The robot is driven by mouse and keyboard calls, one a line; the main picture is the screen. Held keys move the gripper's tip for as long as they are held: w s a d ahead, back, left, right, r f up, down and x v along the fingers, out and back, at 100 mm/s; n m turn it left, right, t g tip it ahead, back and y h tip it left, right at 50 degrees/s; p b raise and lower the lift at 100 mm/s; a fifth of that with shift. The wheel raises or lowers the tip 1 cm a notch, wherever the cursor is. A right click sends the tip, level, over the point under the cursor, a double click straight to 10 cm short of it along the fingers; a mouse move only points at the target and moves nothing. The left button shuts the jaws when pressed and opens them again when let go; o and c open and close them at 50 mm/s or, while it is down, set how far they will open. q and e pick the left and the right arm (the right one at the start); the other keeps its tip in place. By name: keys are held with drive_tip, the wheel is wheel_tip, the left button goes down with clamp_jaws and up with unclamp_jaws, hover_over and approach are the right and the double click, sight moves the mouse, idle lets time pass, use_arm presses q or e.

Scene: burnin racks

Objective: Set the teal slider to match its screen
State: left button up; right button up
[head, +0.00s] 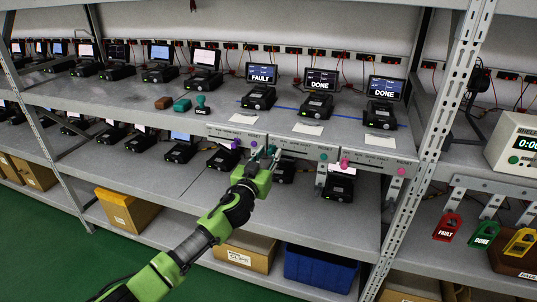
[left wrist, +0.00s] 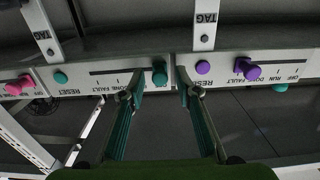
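The teal slider knob (left wrist: 159,72) stands on the middle pale panel (head: 300,146) on the shelf's front edge. In the left wrist view it is at the right end of its slot, by the OFF end of the upside-down scale. My left gripper (left wrist: 160,93) is open, its two fingers on either side of the knob with gaps visible; I cannot tell whether either touches. In the head view my left gripper (head: 265,154) is at this panel's left end and largely hides the knob. The screen (head: 320,80) behind this panel reads DONE. My right gripper is not in view.
The panel to the left has a purple knob (left wrist: 246,68); its screen (head: 261,74) reads FAULT. The panel to the right has a pink knob (head: 344,162); its screen (head: 387,88) reads DONE. A teal button (left wrist: 60,77) sits by RESET. A rack post (head: 440,120) stands at right.

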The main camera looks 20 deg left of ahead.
sight(294, 151)
use_arm(q)
clamp_jaws()
drive_tip(key=d+b, duration=0.2)
drive_tip(key=d, duration=0.4)
drive_tip(key=shift+d+f, duration=0.1)
drive_tip(key=shift+d, duration=0.5)
drive_tip(key=shift+a, duration=0.1)
unclamp_jaws()
